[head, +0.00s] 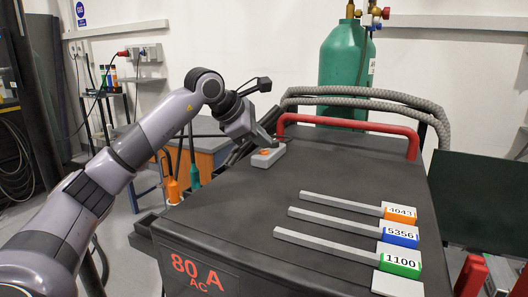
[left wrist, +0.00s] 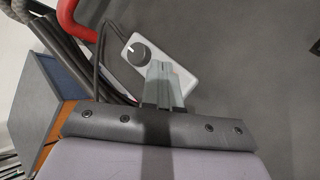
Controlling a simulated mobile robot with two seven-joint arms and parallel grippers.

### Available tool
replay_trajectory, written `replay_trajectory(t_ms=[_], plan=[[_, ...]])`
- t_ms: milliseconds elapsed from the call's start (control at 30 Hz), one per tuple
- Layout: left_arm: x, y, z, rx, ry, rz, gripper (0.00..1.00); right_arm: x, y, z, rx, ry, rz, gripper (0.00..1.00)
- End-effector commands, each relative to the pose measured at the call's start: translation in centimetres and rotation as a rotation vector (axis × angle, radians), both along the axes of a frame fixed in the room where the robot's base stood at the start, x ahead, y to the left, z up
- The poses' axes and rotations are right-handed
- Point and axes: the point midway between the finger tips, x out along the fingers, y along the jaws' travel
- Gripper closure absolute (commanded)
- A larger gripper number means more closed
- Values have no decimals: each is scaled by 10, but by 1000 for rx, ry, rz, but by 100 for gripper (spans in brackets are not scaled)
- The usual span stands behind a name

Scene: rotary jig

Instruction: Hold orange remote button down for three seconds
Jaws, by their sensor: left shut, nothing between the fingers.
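The remote (head: 270,157) is a small light grey box lying on the dark top of the machine, near its far left edge. Its orange button (head: 265,152) shows in the head view. My left gripper (head: 272,142) is shut and empty, with its tips just above or at the remote beside the button; I cannot tell whether they touch. In the left wrist view the shut fingers (left wrist: 161,71) cover the middle of the remote (left wrist: 187,77), and the orange button is hidden. A dark round knob (left wrist: 138,54) shows at the remote's far end. My right gripper is not in view.
A red bar handle (head: 350,125) and thick grey hoses (head: 365,93) run behind the remote. Three grey rods with orange, blue and green number blocks (head: 400,262) lie to the right on the machine top (head: 240,205). A green gas cylinder (head: 345,55) stands behind.

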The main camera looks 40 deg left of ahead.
Motion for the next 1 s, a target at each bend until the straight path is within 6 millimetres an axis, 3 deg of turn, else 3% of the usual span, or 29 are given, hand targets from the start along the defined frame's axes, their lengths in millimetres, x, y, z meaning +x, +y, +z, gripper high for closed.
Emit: replay_trajectory(t_ms=[1000], plan=[[0,0,-8,0,3,0,100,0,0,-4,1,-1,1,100]])
